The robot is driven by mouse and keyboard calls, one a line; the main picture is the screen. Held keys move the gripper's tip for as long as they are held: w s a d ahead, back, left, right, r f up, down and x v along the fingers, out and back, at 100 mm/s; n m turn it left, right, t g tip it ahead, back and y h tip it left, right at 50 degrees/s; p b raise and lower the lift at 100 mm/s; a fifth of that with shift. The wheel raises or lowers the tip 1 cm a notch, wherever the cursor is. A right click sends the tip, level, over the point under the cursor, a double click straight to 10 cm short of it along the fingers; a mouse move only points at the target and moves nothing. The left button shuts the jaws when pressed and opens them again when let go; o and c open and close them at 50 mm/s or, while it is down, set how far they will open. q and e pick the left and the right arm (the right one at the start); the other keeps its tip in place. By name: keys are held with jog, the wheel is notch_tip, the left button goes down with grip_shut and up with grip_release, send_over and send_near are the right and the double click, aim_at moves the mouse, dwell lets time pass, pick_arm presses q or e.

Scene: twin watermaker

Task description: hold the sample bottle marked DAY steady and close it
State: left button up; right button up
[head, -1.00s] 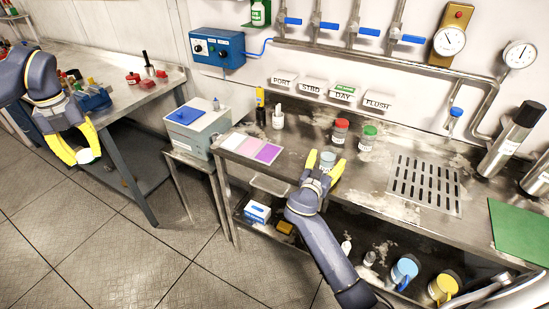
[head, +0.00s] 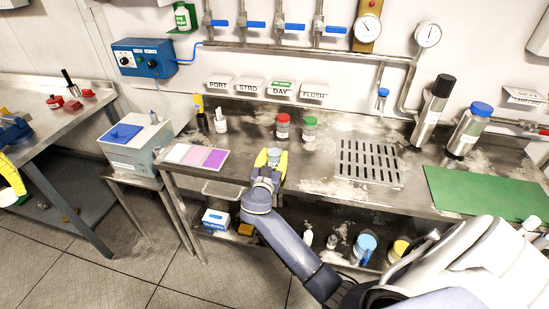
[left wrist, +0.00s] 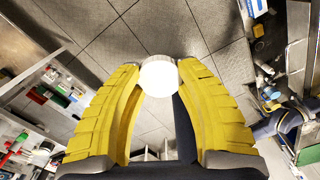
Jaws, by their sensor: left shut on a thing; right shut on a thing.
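My right gripper (head: 271,157) is shut on a small pale bottle (head: 274,154) at the front edge of the steel bench, left of the red-capped bottle. The bottle looks upright; its marking cannot be read, and the fingers hide its sides. My left gripper (left wrist: 158,76) is shut on a round white piece, apparently a cap (left wrist: 157,79), held between its fingertips in the left wrist view, with floor beyond. In the head view only part of the left gripper shows at the left edge, far from the bottle.
A red-capped bottle (head: 283,126) and a green-capped bottle (head: 309,132) stand behind the held bottle. Coloured pads (head: 215,159) lie to its left, a slotted drain (head: 368,163) to its right. A grey box with a blue lid (head: 135,145) stands between the benches. The DAY label (head: 280,88) is on the wall.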

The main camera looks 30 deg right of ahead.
jog(key=shift+r, duration=0.3)
notch_tip(320, 180, up, 19)
dwell(1.8)
jog(key=shift+r, duration=0.25)
dwell(0.5)
jog(key=o, duration=0.6)
grip_shut()
